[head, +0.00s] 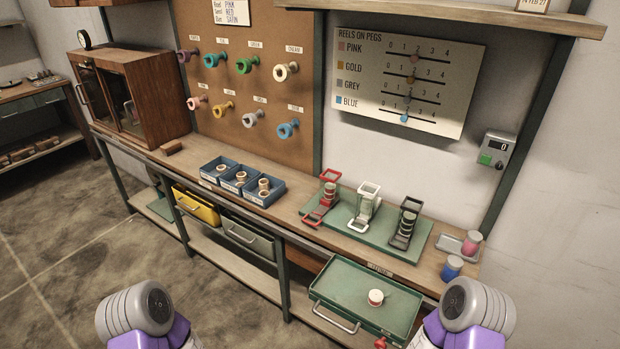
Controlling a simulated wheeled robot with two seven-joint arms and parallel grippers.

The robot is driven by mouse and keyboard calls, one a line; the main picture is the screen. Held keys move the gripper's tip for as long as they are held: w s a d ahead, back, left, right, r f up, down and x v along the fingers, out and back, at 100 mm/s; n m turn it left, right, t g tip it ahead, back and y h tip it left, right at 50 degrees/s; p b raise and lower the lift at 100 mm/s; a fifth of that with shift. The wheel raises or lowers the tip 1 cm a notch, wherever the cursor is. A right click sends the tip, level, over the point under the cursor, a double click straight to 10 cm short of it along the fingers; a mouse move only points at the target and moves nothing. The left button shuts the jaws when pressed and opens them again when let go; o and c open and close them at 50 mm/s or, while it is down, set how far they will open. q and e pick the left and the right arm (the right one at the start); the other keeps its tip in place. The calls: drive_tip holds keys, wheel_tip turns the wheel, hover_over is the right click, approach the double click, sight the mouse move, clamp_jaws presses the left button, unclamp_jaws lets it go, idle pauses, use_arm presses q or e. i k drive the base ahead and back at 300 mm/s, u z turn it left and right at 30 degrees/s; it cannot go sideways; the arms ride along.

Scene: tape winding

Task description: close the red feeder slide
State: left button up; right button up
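The red feeder (328,189) stands at the left end of a green base plate (345,222) on the bench. It has a red frame with a dark stack in it. Its red slide (314,216) sticks out at the front, toward the plate's front edge, and looks pulled out. A white feeder (364,205) and a black feeder (405,226) stand to its right on the same plate. Only rounded grey and purple parts of my two arms show at the bottom corners, well short of the bench. Neither of my grippers can be made out.
Blue trays (264,199) with reels sit left of the plate. A small tray (456,248) with a pink reel and a blue reel (451,268) are at right.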

sight(326, 204)
drive_tip(key=k, duration=0.5)
drive_tip(key=u, duration=1.35)
drive_tip(key=i, duration=1.05)
drive_tip(key=z, duration=1.9)
